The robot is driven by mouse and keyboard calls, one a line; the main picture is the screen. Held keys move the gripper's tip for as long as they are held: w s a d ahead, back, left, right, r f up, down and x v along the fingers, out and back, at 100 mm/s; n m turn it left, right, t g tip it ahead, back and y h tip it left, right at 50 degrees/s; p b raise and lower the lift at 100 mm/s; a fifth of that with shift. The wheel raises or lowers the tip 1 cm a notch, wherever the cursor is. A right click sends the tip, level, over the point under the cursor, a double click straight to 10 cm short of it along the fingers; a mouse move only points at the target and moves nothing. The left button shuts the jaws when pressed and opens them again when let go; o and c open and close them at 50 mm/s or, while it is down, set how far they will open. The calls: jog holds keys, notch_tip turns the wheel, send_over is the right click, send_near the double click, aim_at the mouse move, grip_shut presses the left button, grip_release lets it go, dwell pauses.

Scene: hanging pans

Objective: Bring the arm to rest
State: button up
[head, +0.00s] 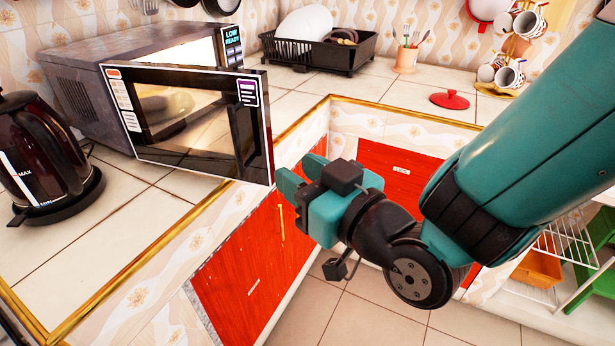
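My gripper (300,172) hangs in the air at the centre of the head view, in front of the counter edge. Its teal fingers point left, close to the right edge of the open microwave door (252,125). I cannot tell whether they touch the door. Two finger tips show with a gap between them, and I see nothing held there. My teal arm comes in from the right side, bent at the black wrist joint.
The microwave (75,75) stands on the tiled counter with its door swung out. A kettle (38,155) is at the left. A dish rack (318,50), a cutlery cup (405,60), a red lid (449,100) and a mug stand (515,45) are at the back. Red cabinets (255,255) lie below.

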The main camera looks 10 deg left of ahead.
jog(key=s+d+r+m+g+h+p, duration=0.1)
jog(key=s+d+r+g+h, duration=0.1)
jog(key=d, duration=0.4)
jog(key=s+d+r+g+h+p, duration=0.2)
jog(key=s+d+g+h, duration=0.2)
jog(key=s+d+g, duration=0.2)
jog(key=s+d+r+m+g+h+p, duration=0.1)
jog(key=s+d+r+g+h+p, duration=0.1)
jog(key=d, duration=0.6)
jog(key=shift+s+r+m+g+h, duration=0.15)
jog(key=shift+s+m+g+h, duration=0.15)
jog(key=shift+s+g+h, duration=0.55)
jog(key=shift+s+a, duration=0.1)
jog(key=shift+a, duration=0.05)
